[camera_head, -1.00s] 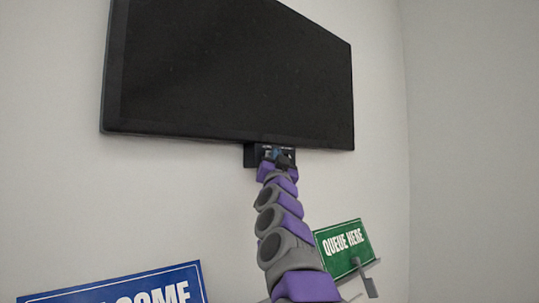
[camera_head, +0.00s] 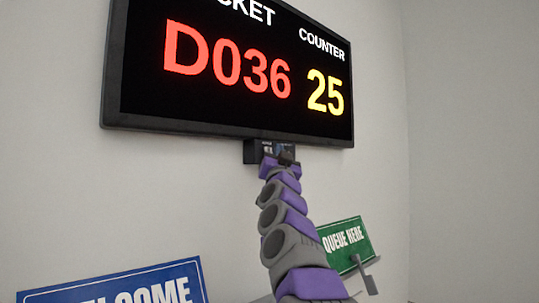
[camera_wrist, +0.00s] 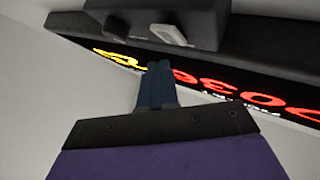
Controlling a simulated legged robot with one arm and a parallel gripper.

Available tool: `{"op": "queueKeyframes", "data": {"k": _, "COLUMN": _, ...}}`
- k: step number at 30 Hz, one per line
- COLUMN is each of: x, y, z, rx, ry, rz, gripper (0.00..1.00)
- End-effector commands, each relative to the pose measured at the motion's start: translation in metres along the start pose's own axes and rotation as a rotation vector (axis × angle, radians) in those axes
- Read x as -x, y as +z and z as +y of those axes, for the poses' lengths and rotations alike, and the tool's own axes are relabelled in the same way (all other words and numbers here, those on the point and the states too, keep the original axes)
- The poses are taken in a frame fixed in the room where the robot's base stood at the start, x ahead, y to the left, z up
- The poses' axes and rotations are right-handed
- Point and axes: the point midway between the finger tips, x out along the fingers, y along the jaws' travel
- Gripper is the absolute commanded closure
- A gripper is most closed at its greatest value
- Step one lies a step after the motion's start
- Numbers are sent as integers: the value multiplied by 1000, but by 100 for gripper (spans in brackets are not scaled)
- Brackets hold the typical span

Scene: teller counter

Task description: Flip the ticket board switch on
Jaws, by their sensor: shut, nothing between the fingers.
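The ticket board (camera_head: 225,75) on the wall is lit, with "D036" in red and "25" in yellow. A black switch box (camera_head: 253,152) hangs under its lower edge; it shows larger in the wrist view (camera_wrist: 205,28). A pale grey switch (camera_wrist: 168,33) sticks out from the box. My gripper (camera_head: 283,156) is at the box in the head view and partly covers it. In the wrist view my gripper (camera_wrist: 158,70) has its blue fingers together and empty, a little apart from the switch in the picture.
A blue welcome sign (camera_head: 120,287) stands at lower left, and a green "QUEUE HERE" sign (camera_head: 345,243) stands at lower right beside my arm. The wall around the board is bare.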

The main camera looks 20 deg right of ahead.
Motion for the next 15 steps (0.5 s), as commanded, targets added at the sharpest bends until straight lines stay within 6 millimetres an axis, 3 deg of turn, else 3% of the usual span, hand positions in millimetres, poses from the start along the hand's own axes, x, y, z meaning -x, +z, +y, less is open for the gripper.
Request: {"op": "queueKeyframes", "data": {"k": 15, "x": 8, "y": -4, "z": 6, "rx": 1, "ry": 0, "rz": 1, "gripper": 100}}
